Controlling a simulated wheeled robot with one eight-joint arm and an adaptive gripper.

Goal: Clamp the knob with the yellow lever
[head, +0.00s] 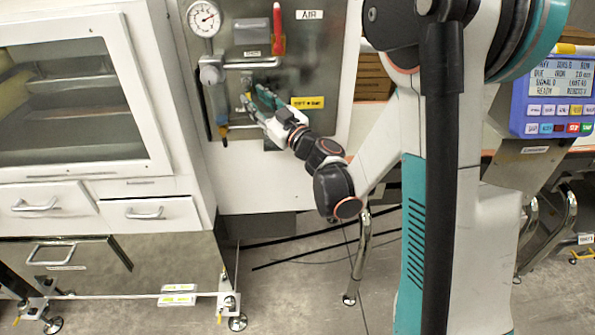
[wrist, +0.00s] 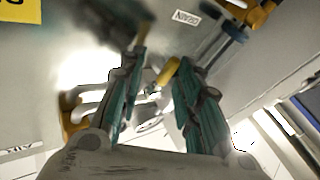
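In the wrist view, a small yellow lever (wrist: 168,72) shows between the fingers of my gripper (wrist: 162,60). The pale knob body (wrist: 150,112) below it is partly hidden and unclear. The teal-padded fingers stand apart on either side of the lever, with a visible gap. In the head view, my gripper (head: 254,97) is at the steel panel (head: 325,60), below a horizontal pipe. The gripper hides the knob and lever there, and I cannot tell whether a finger touches them.
A pressure gauge (head: 204,18) and a red handle (head: 278,30) sit above my gripper on the panel. A yellow label (head: 307,102) is just to its right. A blue and orange fitting (wrist: 235,25) is near the DRAIN label (wrist: 187,17). A white cabinet (head: 185,110) stands left.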

